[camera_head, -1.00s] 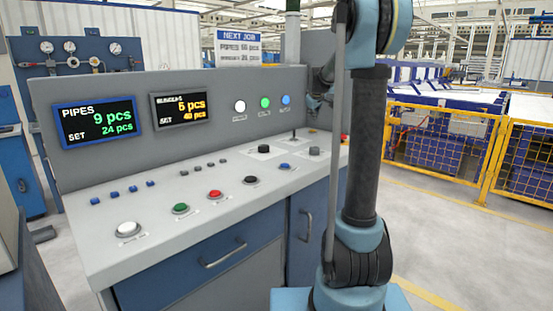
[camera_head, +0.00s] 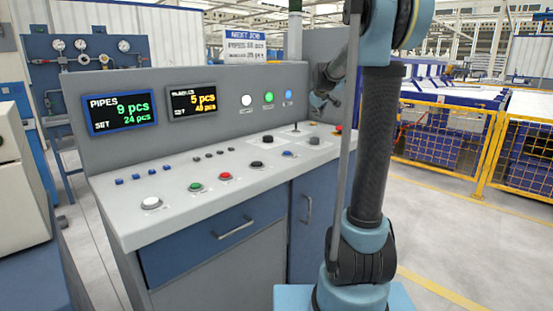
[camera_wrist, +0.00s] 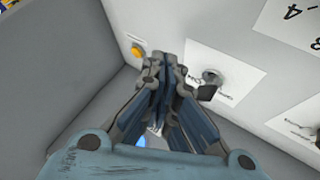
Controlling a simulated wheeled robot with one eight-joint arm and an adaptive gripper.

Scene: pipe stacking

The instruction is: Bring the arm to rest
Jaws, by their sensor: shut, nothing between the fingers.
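My arm stands upright on the right side of the head view, in front of the control console (camera_head: 200,230). My gripper (camera_head: 322,103) shows partly behind my arm, above the right end of the console top. In the wrist view my gripper (camera_wrist: 165,65) is shut, its fingers together with nothing between them. Beyond the fingers are a grey panel with a yellow button (camera_wrist: 137,51) and a white label with a dark switch (camera_wrist: 208,86).
The console carries a PIPES display (camera_head: 120,112), a second display (camera_head: 193,100) and several coloured buttons. Yellow fencing (camera_head: 440,140) stands at the right. A gauge panel (camera_head: 85,60) is at the back left. The floor at the right (camera_head: 470,225) is clear.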

